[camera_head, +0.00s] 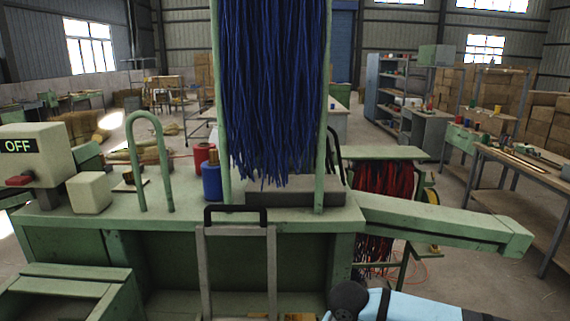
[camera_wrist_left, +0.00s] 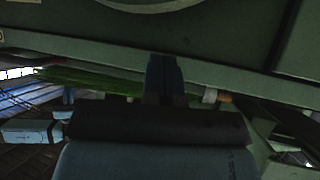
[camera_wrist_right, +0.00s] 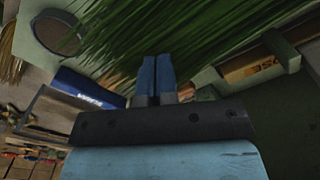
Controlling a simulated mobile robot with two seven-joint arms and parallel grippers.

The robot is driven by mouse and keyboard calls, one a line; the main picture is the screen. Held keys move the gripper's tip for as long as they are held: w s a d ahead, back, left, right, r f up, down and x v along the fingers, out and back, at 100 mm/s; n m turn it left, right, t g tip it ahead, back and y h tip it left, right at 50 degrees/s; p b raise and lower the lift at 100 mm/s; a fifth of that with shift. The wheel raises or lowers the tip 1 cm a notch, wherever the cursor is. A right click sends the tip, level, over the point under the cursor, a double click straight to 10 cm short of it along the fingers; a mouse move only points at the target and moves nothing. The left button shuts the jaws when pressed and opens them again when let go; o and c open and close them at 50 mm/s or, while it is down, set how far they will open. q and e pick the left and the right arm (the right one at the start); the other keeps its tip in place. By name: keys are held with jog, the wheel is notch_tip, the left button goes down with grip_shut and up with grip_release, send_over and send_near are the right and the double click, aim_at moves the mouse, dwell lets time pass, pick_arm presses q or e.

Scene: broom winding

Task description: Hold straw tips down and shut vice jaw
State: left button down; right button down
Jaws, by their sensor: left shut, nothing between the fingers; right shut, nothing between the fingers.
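Long blue straw (camera_head: 275,90) hangs in the green frame in the head view, its tips just above a grey block (camera_head: 290,192) on the bench. I cannot tell for sure which part is the vice jaw. In the right wrist view, green straw (camera_wrist_right: 180,25) fans across the top. My right gripper (camera_wrist_right: 155,68) is shut and empty, its fingertips close to this straw; contact is unclear. In the left wrist view, my left gripper (camera_wrist_left: 163,65) is shut and empty near a dark green beam. Green straw (camera_wrist_left: 90,80) lies to its left. The head view shows neither gripper's fingers.
A black-handled lever frame (camera_head: 237,215) stands at the front of the green bench (camera_head: 85,218). An OFF box (camera_head: 35,155) and spools (camera_head: 211,182) are left. Red straw (camera_head: 384,185) hangs at right behind a green beam (camera_head: 440,222).

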jog(key=shift+f+b, duration=0.25)
jog(key=shift+b, duration=0.05)
jog(key=shift+f+b, duration=0.35)
jog(key=shift+b, duration=0.05)
jog(key=shift+r, duration=0.1)
dwell(0.4)
jog(key=shift+r+p, duration=0.4)
jog(key=shift+r, duration=0.8)
notch_tip(320, 180, up, 6)
jog(key=p, duration=0.1)
jog(key=shift+r, duration=0.25)
dwell(0.4)
